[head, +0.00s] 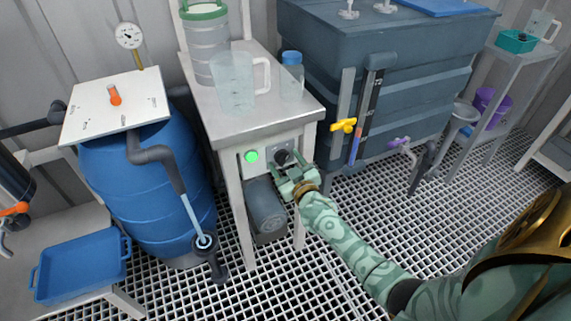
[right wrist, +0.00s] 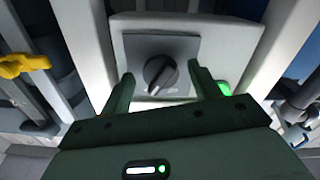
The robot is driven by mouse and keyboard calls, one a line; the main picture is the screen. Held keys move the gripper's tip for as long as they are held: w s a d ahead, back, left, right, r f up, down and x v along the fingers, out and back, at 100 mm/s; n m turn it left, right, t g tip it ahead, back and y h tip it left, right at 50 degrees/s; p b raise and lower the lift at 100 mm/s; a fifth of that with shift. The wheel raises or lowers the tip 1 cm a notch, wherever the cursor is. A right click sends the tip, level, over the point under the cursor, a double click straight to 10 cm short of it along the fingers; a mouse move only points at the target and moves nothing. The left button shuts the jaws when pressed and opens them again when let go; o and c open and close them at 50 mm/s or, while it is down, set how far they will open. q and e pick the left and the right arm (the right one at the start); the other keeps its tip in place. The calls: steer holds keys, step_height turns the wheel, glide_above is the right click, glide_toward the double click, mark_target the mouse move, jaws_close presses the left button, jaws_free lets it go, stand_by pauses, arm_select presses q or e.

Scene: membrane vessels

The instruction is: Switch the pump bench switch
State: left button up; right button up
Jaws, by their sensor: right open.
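The pump bench switch (right wrist: 160,73) is a black rotary knob on a grey square plate on the bench's front panel. In the head view the switch (head: 283,157) is partly covered by my right gripper (head: 288,170). In the right wrist view the right gripper (right wrist: 163,88) is open, with one finger on each side of the knob and gaps between. A green lamp (head: 251,156) is lit beside the switch; it also shows in the right wrist view (right wrist: 224,87). My left gripper is not in view.
The bench top (head: 235,122) carries a clear jug (head: 236,85) and a blue-capped bottle (head: 291,78). A blue barrel (head: 150,200) stands left. A dark tank (head: 400,70) with a yellow valve (head: 343,125) stands right. A grey pump motor (head: 267,208) is below the panel.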

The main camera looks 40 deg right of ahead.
steer(key=c, duration=1)
steer(key=shift+o, duration=0.2)
